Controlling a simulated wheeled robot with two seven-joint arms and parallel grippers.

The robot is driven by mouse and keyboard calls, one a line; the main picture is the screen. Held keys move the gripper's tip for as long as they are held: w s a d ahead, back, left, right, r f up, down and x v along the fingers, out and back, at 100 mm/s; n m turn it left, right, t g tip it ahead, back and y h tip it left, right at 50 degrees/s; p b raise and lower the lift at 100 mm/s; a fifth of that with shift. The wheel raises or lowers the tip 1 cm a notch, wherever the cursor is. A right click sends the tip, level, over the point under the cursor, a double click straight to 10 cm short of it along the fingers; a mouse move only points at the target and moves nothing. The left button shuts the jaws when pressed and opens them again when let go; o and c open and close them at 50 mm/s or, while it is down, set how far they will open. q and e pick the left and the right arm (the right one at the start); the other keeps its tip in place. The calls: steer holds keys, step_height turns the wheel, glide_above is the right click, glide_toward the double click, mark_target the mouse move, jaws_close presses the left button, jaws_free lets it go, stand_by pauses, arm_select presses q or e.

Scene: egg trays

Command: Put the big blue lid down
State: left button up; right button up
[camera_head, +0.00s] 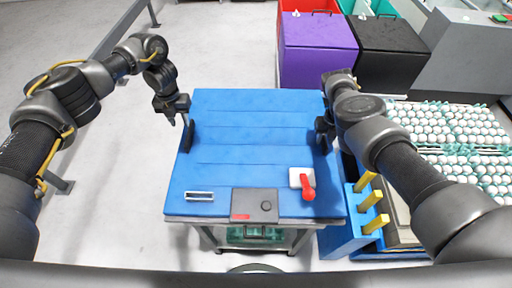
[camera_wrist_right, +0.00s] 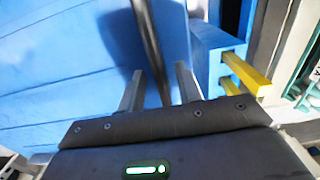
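The big blue lid (camera_head: 240,128) lies flat over the top of a stand, with ridges across it. A dark upright bar, seemingly a handle, is at its left edge (camera_head: 188,138). My left gripper (camera_head: 178,118) is beside this bar at the lid's left edge; its fingers look apart, with nothing clearly held. My right gripper (camera_head: 325,128) is at the lid's right edge, partly hidden by its arm. In the right wrist view my right gripper (camera_wrist_right: 160,80) has its fingers apart. A dark bar (camera_wrist_right: 150,45) runs between them with visible gaps on both sides.
A red-knobbed white switch (camera_head: 304,184) and a dark panel (camera_head: 255,204) are at the stand's front. Right are a blue rack with yellow pegs (camera_head: 372,199) and egg trays (camera_head: 455,150). Purple (camera_head: 318,48) and black bins stand behind.

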steer(key=r, duration=0.8)
steer(key=shift+w, duration=0.2)
steer(key=shift+s+r, duration=0.15)
steer(key=shift+r, duration=0.4)
step_height(320, 180, up, 3)
steer(key=shift+f, duration=0.1)
